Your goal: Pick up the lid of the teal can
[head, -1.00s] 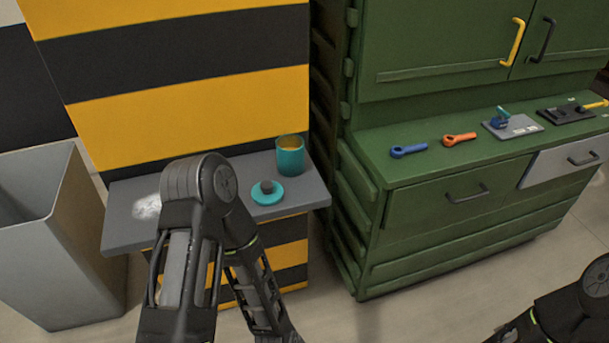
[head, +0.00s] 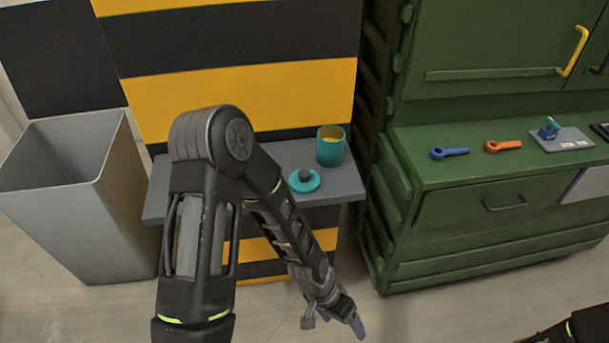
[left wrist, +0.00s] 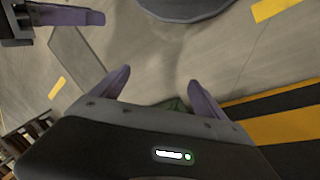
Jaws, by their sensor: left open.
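The teal can (head: 331,150) stands upright and open-topped on the grey shelf, with something yellow-orange showing inside. Its lid (head: 304,182), a teal disc with a dark grey knob, lies on the shelf in front and to the left of the can. My left gripper (head: 335,322) hangs below and in front of the shelf, apart from the lid, empty. In the left wrist view the two purple fingers of my left gripper (left wrist: 158,92) are spread, with floor beyond them. Of my right arm only a dark part shows at the lower right corner of the head view; its gripper cannot be made out there.
The grey shelf (head: 352,188) juts from a yellow and black striped wall. A grey bin (head: 75,215) stands at its left.

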